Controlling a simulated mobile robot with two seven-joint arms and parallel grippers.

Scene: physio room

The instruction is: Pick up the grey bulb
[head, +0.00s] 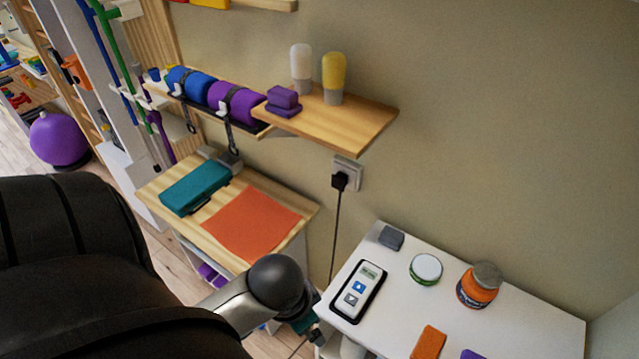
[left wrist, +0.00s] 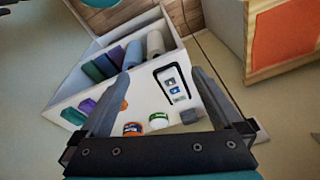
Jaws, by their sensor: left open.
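No plainly grey bulb stands out in either view. On the wooden wall shelf in the head view stand two bulb-shaped things on grey bases, a whitish one (head: 301,68) and a yellow one (head: 334,76), side by side and upright. The whitish one is the nearest match. Neither shows in the left wrist view. My left gripper (left wrist: 160,72) is open and empty in the left wrist view, its fingers spread above the white cart. In the head view my own arm hides most of it, below and away from the shelf. My right gripper is not in view.
The white cart top (head: 500,321) holds a remote-like device (head: 357,291), grey block (head: 390,237), green-rimmed tub (head: 426,269) and orange jar (head: 479,285). Beside the bulbs lie purple blocks (head: 284,101) and rolls (head: 236,103). A socket with plug (head: 345,174) sits below the shelf.

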